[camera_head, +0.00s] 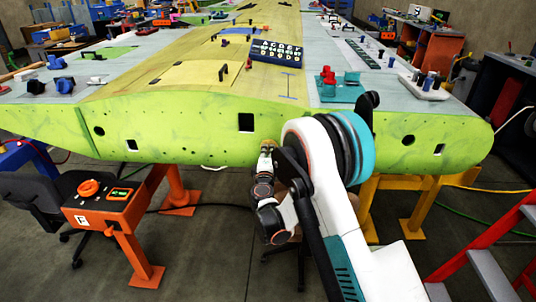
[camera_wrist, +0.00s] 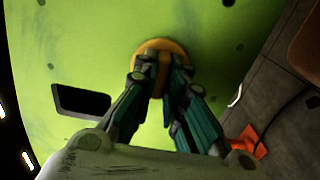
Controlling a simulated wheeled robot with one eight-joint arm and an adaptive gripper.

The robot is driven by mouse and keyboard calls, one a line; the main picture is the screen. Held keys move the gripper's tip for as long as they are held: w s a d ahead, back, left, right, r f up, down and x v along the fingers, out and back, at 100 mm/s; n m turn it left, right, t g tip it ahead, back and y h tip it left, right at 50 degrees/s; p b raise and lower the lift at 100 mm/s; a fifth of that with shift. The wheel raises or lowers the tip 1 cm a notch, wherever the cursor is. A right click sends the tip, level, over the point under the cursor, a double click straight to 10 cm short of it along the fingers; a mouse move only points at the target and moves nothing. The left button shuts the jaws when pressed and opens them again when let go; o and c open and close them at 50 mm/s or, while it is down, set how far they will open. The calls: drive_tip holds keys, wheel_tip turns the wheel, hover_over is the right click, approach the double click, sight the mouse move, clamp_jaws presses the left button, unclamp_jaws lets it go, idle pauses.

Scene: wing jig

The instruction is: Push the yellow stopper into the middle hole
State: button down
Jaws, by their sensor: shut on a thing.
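The yellow stopper (camera_wrist: 160,44) is a round orange-yellow disc with a raised grip, seen in the wrist view against the green wing panel (camera_wrist: 205,75). My gripper (camera_wrist: 161,77) is shut on the stopper's grip, with one finger on each side. In the head view my gripper (camera_head: 267,149) is at the front face of the green wing (camera_head: 200,115), partly hidden by my arm. The middle hole does not show; the stopper and gripper cover that patch of panel. I cannot tell how deep the stopper sits or whether it touches the panel.
A dark square opening (camera_wrist: 82,102) lies left of the stopper in the wrist view. An orange stand with a control box (camera_head: 103,198) is at the left front. A yellow support (camera_head: 415,205) and red steps (camera_head: 490,250) are at the right. Small parts lie on the wing top.

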drive_tip(key=shift+w, duration=0.1)
drive_tip(key=c, duration=1.6)
unclamp_jaws()
drive_tip(key=shift+o, duration=0.2)
drive_tip(key=s, duration=0.7)
drive_tip(key=shift+s+a, duration=0.15)
drive_tip(key=shift+s, duration=0.1)
